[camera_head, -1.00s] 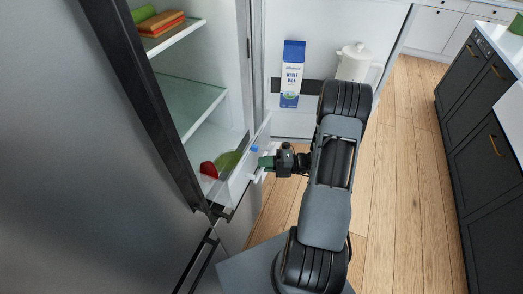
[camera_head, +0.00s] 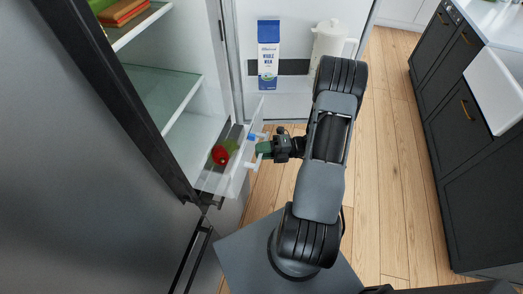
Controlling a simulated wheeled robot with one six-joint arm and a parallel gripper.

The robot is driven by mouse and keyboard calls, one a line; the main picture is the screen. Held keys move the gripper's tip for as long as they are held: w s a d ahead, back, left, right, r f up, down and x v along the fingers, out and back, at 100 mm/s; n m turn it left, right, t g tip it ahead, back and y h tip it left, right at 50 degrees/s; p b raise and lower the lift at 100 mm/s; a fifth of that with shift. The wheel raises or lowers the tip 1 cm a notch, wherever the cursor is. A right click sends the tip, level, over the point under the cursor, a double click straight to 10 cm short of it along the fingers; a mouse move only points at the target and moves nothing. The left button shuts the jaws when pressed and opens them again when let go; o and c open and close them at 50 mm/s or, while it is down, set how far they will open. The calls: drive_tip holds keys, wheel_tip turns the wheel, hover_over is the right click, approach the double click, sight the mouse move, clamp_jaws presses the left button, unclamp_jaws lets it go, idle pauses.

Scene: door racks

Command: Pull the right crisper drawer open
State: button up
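The crisper drawer (camera_head: 236,178), clear with a pale front, sits low in the open fridge and is pulled partly out past the shelf edges. A red vegetable (camera_head: 220,155) and a green one (camera_head: 231,146) lie inside it. My gripper (camera_head: 264,149) has green fingertips and is at the drawer's white handle, on its front face. The fingers appear shut on the handle, though the contact is small and partly hidden. Whether a second drawer lies beside this one is not visible.
The fridge door (camera_head: 294,103) stands open behind, holding a milk carton (camera_head: 268,55) and a white pitcher (camera_head: 329,45). A glass shelf (camera_head: 160,92) is above the drawer. Wood floor (camera_head: 392,170) is clear toward the dark cabinets (camera_head: 455,120) at right.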

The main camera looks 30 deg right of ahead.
drive_tip(key=shift+o, duration=1)
drive_tip(key=b+v, duration=0.2)
drive_tip(key=v, duration=1.2)
drive_tip(key=shift+b, duration=0.3)
drive_tip(key=shift+a, duration=0.1)
